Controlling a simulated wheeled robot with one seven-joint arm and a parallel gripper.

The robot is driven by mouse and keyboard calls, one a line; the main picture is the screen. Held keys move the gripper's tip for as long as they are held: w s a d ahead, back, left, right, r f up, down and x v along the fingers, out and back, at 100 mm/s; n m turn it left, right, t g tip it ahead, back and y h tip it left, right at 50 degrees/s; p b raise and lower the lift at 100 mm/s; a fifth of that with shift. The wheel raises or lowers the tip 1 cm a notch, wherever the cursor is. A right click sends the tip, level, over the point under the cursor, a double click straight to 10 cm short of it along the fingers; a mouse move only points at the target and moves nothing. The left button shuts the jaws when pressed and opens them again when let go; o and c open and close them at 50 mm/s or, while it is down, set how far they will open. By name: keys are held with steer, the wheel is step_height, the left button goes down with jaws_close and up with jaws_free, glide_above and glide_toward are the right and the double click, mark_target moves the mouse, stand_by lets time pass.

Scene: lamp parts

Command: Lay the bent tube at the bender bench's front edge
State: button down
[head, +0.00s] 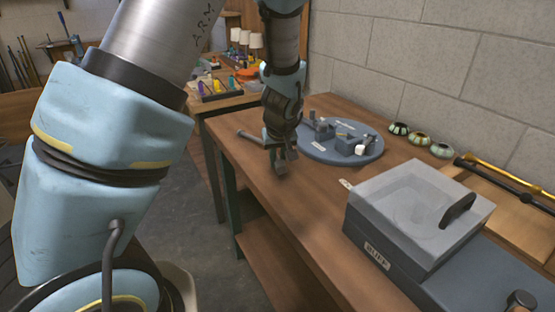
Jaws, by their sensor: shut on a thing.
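My gripper (281,163) is low over the left front part of the bender bench (322,187), in front of the round blue-grey bender plate (348,150). It points down and is shut. A thin grey rod (250,137) shows at the left of the gripper, with a rounded end towards the bench's front edge. It seems to be the bent tube in my gripper, but its bend and the grip itself are hidden. I cannot tell whether the rod touches the bench top.
A grey box with a clear lid and a "BUFF" label (415,218) stands on the bench at right. Several small round pots (420,138) line the wall. A brass tube (500,177) lies at far right. Bare bench top lies between gripper and box.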

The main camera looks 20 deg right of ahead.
steer(key=shift+f, duration=0.25)
steer(key=c, duration=0.8)
jaws_free()
steer(key=shift+a, duration=0.1)
steer(key=shift+o, duration=0.2)
steer(key=b+v, duration=0.1)
steer(key=v, duration=0.9)
steer(key=shift+b, duration=0.4)
steer(key=shift+s+r, duration=0.2)
steer(key=shift+r, duration=0.2)
steer(key=s+a+f+g, duration=0.1)
steer(key=s+a, duration=0.1)
steer(key=a, duration=1.1)
steer(key=s+a+f+g, duration=0.1)
steer(key=s+a, duration=0.1)
steer(key=a, duration=1.2)
steer(key=shift+s+a+f+g+y, duration=0.2)
steer(key=shift+s+a+g+y, duration=0.05)
steer(key=shift+s+g+y, duration=0.15)
